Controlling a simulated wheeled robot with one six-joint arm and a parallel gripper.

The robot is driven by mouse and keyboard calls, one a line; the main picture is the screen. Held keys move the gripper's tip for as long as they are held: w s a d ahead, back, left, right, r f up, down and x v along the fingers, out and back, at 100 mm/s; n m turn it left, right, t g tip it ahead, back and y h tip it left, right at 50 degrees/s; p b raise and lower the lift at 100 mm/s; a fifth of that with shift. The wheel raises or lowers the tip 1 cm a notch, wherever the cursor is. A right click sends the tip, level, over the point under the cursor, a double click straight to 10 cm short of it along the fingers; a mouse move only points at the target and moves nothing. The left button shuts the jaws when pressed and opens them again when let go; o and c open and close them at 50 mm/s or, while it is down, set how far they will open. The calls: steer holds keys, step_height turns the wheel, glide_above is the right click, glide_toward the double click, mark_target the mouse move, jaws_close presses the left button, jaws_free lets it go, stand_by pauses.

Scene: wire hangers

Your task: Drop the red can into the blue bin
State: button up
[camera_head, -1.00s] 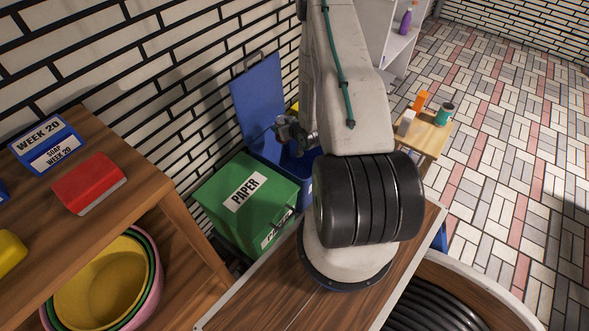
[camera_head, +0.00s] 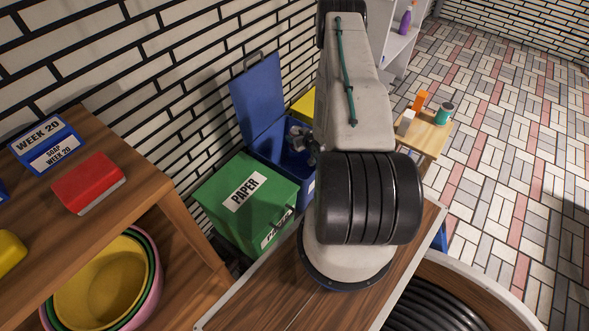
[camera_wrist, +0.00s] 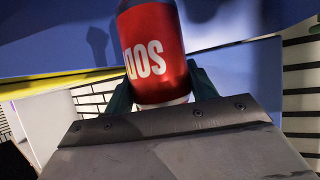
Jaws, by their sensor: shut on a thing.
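The red can (camera_wrist: 152,45) with white lettering sits between the green fingers of my gripper (camera_wrist: 162,90) in the wrist view, which are shut on it. In the head view my gripper (camera_head: 301,137) is over the opening of the blue bin (camera_head: 270,149), whose blue lid (camera_head: 257,98) stands raised against the wall. The can cannot be made out in the head view. Large blue surfaces (camera_wrist: 60,45) fill the background of the wrist view, and the can's far end is cut off by the top edge.
A green paper bin (camera_head: 235,198) with its lid closed stands next to the blue bin, on the near side. A yellow bin (camera_head: 304,104) shows partly behind my arm. A wooden shelf (camera_head: 140,180) is at left, and a small table (camera_head: 424,136) at right.

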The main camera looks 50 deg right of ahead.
steer(key=o, duration=1)
steer(key=shift+o, duration=0.2)
steer(key=v, duration=0.8)
steer(key=shift+f, duration=0.1)
